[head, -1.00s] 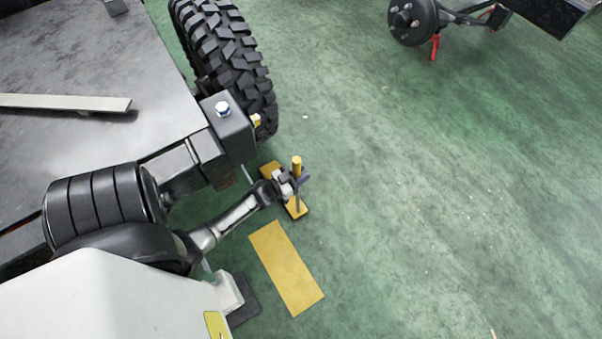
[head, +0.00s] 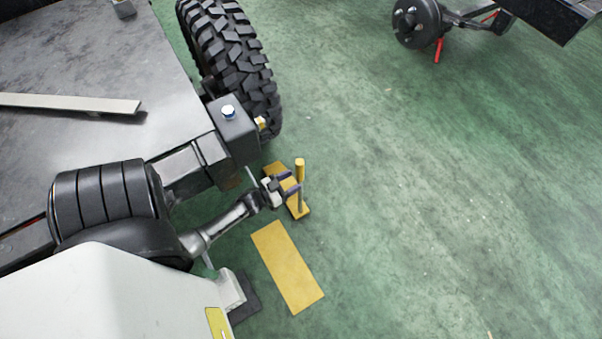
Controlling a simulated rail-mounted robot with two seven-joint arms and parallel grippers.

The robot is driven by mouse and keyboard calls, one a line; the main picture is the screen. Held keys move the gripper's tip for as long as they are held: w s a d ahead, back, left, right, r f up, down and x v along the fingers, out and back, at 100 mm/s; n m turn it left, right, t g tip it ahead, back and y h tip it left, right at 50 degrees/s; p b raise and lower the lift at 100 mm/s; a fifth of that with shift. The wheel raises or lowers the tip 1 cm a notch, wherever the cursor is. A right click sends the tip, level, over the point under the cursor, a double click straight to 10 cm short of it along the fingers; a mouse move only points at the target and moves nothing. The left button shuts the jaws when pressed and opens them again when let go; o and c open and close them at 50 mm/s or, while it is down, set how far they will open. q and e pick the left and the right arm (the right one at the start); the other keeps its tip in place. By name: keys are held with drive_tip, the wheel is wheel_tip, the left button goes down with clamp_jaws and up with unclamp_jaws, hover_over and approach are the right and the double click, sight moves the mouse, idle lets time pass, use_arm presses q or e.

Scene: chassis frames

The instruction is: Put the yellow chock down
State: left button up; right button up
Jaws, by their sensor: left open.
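The yellow chock (head: 303,211) has a long low base that appears to rest on the green floor, beside the big tyre. A post with a yellow top (head: 300,170) stands upright from it. I cannot tell whether the fingers touch the chock. My right gripper is not in view.
A yellow rectangle (head: 287,267) is marked on the floor below the chock. The knobby tyre (head: 232,62) and a dark chassis corner (head: 231,128) with a bolt stand close behind the gripper. The floor (head: 430,200) to the right is clear.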

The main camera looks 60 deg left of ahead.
use_arm(q)
drive_tip(key=s+p, duration=0.2)
drive_tip(key=s, duration=0.4)
drive_tip(key=w+d+r+g+y, duration=0.1)
drive_tip(key=w+d+r+g, duration=0.5)
drive_tip(key=d+g, duration=0.15)
drive_tip(key=s+d+r+m+g+h, duration=0.2)
drive_tip(key=s+d+r+m+g, duration=0.1)
drive_tip(key=s+d+r+g, duration=0.4)
drive_tip(key=s+d+r, duration=0.3)
drive_tip(key=d+r, duration=0.1)
drive_tip(key=d, duration=0.2)
drive_tip(key=shift+s+d+h, duration=0.2)
drive_tip(key=shift+d+h, duration=0.2)
